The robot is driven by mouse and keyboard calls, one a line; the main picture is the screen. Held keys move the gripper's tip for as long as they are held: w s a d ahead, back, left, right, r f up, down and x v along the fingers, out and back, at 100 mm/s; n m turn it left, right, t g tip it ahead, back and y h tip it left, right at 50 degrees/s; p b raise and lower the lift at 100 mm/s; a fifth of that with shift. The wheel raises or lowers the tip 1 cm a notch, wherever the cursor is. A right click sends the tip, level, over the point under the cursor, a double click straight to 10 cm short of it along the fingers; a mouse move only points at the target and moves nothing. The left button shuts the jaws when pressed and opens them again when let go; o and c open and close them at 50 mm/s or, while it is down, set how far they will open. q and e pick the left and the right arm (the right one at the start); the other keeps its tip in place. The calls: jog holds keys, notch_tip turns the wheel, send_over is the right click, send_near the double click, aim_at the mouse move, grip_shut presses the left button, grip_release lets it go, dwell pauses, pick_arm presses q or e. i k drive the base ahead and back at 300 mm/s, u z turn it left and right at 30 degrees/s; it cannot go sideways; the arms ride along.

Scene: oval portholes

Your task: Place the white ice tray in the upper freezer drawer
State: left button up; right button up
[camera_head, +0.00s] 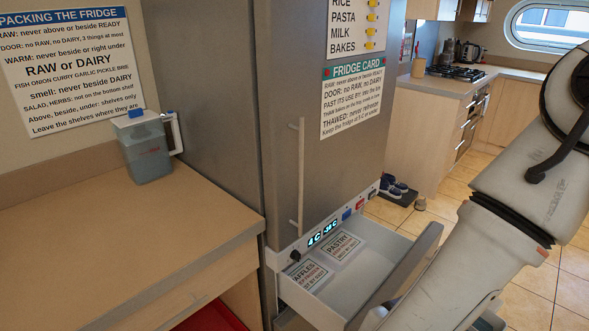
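An open drawer (378,243) sticks out from the lower part of the grey fridge-freezer (225,100), below a display strip reading "4 C" and "-18 C". Two flat labelled items lie at its back: one reads "PASTRY" (340,246), the other appears to read "WAFFLES" (307,274). The near floor of the drawer looks bare, partly hidden by its grey front panel. I see no white ice tray. My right arm comes in from the right, in front of the drawer's right side; its gripper is not in view. My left gripper is not in view.
A wooden counter (120,235) fills the left, with a lidded water jug (147,150) at its back. A red thing (212,317) shows below the counter. Shoes (393,187) lie on a dark mat beyond the fridge. Tiled floor (545,280) is free at right.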

aim_at(351, 294)
jog(key=u, duration=0.45)
jog(key=i, duration=0.65)
jog(key=u, duration=1.4)
jog(key=i, duration=0.55)
jog(key=u, duration=0.6)
